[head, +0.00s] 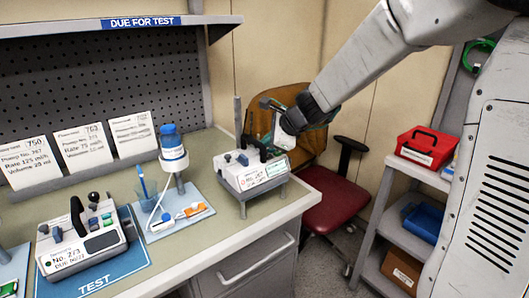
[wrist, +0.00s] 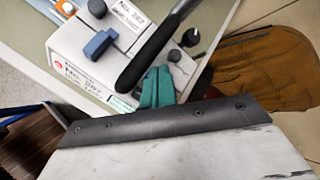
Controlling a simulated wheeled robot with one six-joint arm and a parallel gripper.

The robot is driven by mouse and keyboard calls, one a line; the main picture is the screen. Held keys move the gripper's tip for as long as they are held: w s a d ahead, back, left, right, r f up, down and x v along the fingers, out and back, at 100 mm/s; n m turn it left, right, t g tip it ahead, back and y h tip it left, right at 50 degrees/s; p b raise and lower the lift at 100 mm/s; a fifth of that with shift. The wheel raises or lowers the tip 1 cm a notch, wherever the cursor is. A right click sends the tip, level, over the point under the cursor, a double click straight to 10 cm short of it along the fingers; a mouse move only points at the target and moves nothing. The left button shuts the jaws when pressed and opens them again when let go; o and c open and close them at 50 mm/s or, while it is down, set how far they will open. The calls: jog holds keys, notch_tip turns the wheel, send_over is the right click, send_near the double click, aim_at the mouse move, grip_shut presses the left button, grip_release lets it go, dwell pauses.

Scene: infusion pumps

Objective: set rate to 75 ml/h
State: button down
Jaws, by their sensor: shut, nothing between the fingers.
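A white infusion pump (head: 252,172) stands on a grey stand at the right end of the bench. In the wrist view the pump (wrist: 85,58) shows a blue slider or switch (wrist: 98,44), a dark round knob (wrist: 128,11), a smaller dark knob (wrist: 190,37) with a pointer, and a long black handle (wrist: 150,55). Its number label is hard to read. My gripper (wrist: 157,84) has teal fingers, shut and empty, over the pump's edge close to the handle and smaller knob. I cannot tell whether they touch. In the head view its fingertips are hard to make out beside the pump.
A second pump (head: 85,240) sits on a blue TEST mat (head: 122,268) at left. Three cards (head: 83,147) with rates and volumes lean against the pegboard. A blue-capped bottle (head: 171,143) stands mid-bench. A red chair (head: 330,200) and shelf with red box (head: 425,147) are right.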

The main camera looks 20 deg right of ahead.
jog(key=shift+r, duration=0.35)
jog(key=shift+r, duration=2.5)
dwell(0.6)
notch_tip(320, 180, up, 4)
jog(key=shift+f, duration=0.1)
dwell(0.3)
jog(key=shift+f, duration=4.45)
jog(key=shift+f, duration=0.15)
